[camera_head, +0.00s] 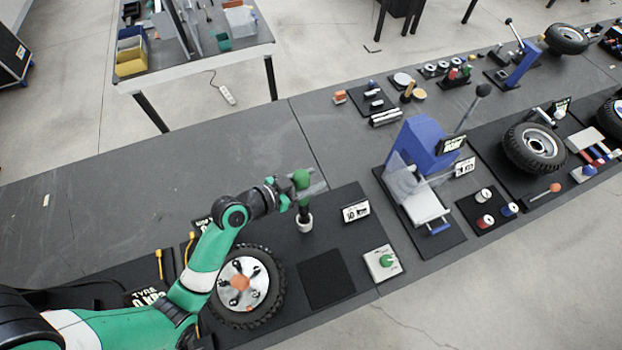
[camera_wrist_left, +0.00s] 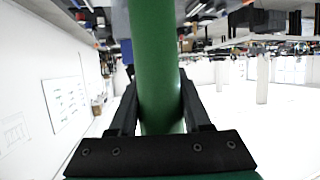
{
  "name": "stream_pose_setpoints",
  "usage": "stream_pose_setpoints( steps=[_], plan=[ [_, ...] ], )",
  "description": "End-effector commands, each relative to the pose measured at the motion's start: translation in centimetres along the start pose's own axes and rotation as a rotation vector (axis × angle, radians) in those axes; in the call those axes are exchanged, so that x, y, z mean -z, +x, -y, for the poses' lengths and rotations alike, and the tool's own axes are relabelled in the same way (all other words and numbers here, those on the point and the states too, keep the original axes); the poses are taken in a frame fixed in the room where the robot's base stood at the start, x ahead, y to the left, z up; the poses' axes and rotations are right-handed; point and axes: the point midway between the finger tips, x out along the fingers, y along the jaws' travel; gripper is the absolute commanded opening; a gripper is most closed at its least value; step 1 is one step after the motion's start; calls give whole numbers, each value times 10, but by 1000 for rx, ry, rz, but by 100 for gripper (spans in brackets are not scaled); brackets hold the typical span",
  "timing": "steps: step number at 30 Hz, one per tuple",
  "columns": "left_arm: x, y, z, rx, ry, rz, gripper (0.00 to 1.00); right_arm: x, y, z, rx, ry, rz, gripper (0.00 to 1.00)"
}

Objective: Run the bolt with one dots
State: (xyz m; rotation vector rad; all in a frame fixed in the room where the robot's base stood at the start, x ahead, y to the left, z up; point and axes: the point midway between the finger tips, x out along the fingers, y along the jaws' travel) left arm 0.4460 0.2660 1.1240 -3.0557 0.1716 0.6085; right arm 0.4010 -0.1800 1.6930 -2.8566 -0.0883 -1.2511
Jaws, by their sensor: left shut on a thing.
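My left gripper (camera_head: 303,191) is shut on a green-handled tool (camera_head: 301,179). In the left wrist view the green handle (camera_wrist_left: 157,65) stands between the two black fingers (camera_wrist_left: 158,118). In the head view the tool is roughly upright, with its dark shaft pointing down to a white round holder (camera_head: 304,224). I cannot tell whether its tip is still inside the holder. A black tyre with a silver wheel (camera_head: 240,284) lies left of and nearer than the tool. It has an orange centre and several dark bolts. Dots on the bolts are too small to read. My right gripper is not in view.
A black square pad (camera_head: 326,279) and a white plate with a green button (camera_head: 383,262) lie right of the wheel. A blue press (camera_head: 418,150) stands farther right. The bench behind the tool is clear.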

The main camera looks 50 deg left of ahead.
Motion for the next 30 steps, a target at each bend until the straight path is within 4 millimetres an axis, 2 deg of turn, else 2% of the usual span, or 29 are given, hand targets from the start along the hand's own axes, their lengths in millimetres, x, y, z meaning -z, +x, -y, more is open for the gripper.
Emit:
stream_pose_setpoints(
  steps=[1, 12, 30],
  plan=[
    [12, -4, 0, 1, 1, -5, 0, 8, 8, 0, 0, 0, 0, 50],
    [48, -19, 0, 1, 2, -5, 0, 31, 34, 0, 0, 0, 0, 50],
    [48, -19, 0, 1, 1, -4, 0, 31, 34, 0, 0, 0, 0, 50]
  ],
)
